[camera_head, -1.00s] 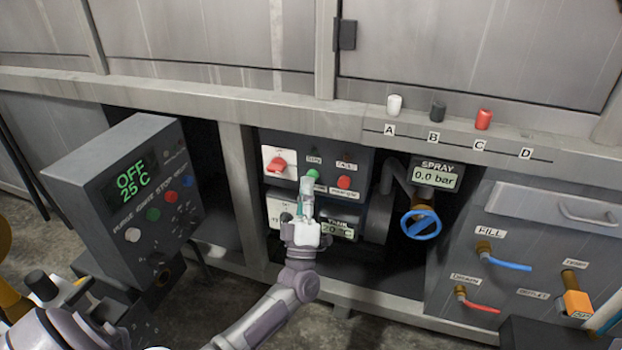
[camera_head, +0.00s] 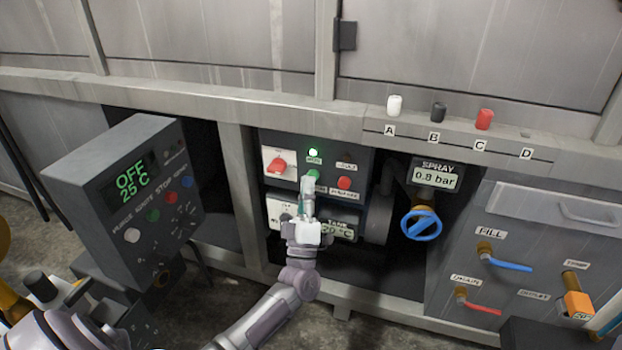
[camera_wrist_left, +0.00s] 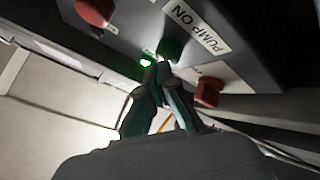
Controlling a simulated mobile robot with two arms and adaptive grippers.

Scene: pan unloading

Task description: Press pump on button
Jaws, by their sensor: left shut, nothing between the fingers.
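The pump panel (camera_head: 355,160) is a dark box under the frame, at the centre of the head view. Its green button (camera_head: 314,174) sits left of a red button (camera_head: 344,183). In the left wrist view the dark green button (camera_wrist_left: 170,48) is beside an upside-down "PUMP ON" label (camera_wrist_left: 196,26). My left gripper (camera_head: 308,182) is shut and empty, its tips at the green button and seemingly touching it. It also shows in the left wrist view (camera_wrist_left: 160,72). A green lamp (camera_head: 313,153) above the button is lit. My right gripper is not in view.
A red switch (camera_head: 277,165) on a white plate is left of the button. The spray display (camera_head: 436,178) reads 0.8 bar, above a blue valve wheel (camera_head: 421,224). A control box (camera_head: 130,190) reading OFF, 25 C stands at left.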

